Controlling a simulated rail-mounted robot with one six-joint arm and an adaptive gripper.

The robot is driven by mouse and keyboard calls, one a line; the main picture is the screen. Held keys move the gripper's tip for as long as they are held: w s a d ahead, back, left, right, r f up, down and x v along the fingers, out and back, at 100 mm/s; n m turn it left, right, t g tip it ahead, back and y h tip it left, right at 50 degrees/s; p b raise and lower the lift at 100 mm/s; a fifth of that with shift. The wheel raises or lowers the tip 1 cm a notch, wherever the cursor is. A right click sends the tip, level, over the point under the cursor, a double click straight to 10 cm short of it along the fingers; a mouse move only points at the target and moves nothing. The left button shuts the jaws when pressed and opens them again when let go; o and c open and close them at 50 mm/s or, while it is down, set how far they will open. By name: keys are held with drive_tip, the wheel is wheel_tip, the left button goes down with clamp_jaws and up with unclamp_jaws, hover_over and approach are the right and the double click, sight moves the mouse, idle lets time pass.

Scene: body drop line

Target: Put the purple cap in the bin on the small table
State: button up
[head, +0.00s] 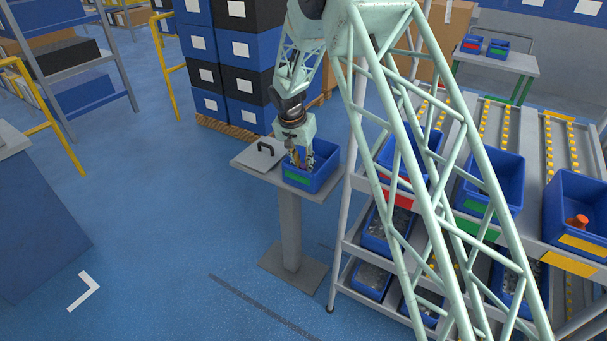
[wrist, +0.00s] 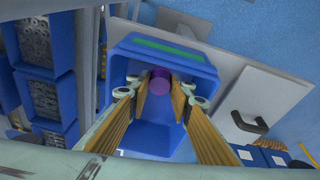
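The purple cap (wrist: 160,80) shows in the wrist view between my two fingertips, inside the blue bin. My gripper (wrist: 161,88) points down into the bin, with a finger against each side of the cap and no clear gap visible. The blue bin (head: 318,182) with a green label stands on the small table (head: 247,161) in the head view. Its rim and green label also show in the wrist view (wrist: 166,50). In the head view my gripper (head: 299,163) reaches into this bin, and the cap cannot be made out there. Whether the cap touches the bin floor is unclear.
A grey lid with a black handle (head: 266,149) lies beside the bin on the small table. A rack of blue bins (head: 495,185) stands close on the right, one holding an orange cap (head: 577,221). Stacked crates (head: 240,80) stand behind.

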sight(302, 168)
idle(0.3)
drive_tip(key=shift+f, duration=1.85)
drive_tip(key=shift+f+b, duration=0.2)
drive_tip(key=shift+b, duration=0.2)
drive_tip(key=o, duration=0.6)
drive_tip(key=shift+r, duration=0.15)
drive_tip(key=p+v, duration=0.1)
drive_tip(key=v, duration=1.1)
